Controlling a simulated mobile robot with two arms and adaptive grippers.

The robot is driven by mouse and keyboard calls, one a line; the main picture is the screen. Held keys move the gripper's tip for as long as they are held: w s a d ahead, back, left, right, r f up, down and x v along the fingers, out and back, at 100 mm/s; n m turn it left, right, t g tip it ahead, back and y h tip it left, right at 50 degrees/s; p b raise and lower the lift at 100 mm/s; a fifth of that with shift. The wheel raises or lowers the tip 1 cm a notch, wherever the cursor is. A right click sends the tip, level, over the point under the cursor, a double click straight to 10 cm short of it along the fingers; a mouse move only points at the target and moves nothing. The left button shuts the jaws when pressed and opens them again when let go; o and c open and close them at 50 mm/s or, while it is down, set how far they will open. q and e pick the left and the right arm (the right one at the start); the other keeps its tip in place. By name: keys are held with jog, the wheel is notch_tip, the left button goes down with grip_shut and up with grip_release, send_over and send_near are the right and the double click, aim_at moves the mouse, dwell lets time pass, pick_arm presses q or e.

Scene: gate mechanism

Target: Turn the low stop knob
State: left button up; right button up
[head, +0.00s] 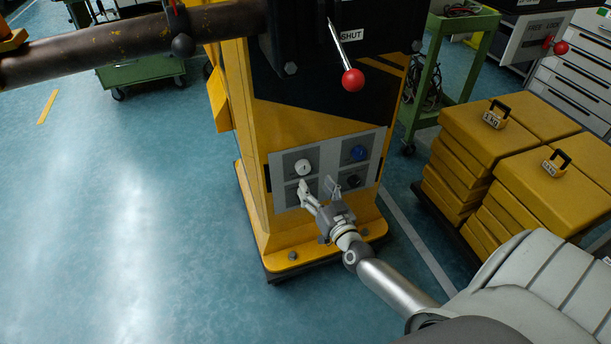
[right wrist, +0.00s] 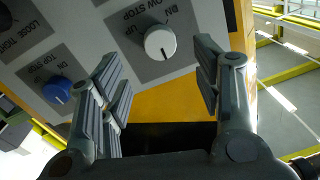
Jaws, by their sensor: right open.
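The low stop knob is a round white knob (head: 303,168) at the upper left of the grey panel on the yellow post. In the right wrist view the white knob (right wrist: 160,42) sits beside a partly cut-off label ending in "OW STOP". My right gripper (head: 316,184) is open in front of the panel, just below the knob in the head view. In the right wrist view its two fingers (right wrist: 160,62) stand either side of the knob, apart from it, with nothing held. The fingers partly hide the panel's lower left. My left gripper is not in view.
A blue knob (head: 358,152) and a dark knob (head: 352,180) are on the panel's right side. A red-balled lever (head: 352,80) hangs above the panel. Stacked yellow weights (head: 505,150) stand to the right. The floor at left is clear.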

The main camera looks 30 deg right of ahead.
aim_at(305, 170)
jog(key=w, duration=0.2)
jog(key=w+b, duration=0.1)
jog(key=w, duration=0.1)
jog(key=w+d, duration=0.1)
jog(key=w, duration=0.1)
jog(key=shift+w+d, duration=0.1)
jog(key=shift+w, duration=0.2)
jog(key=shift+c, duration=0.4)
jog(key=c, duration=0.9)
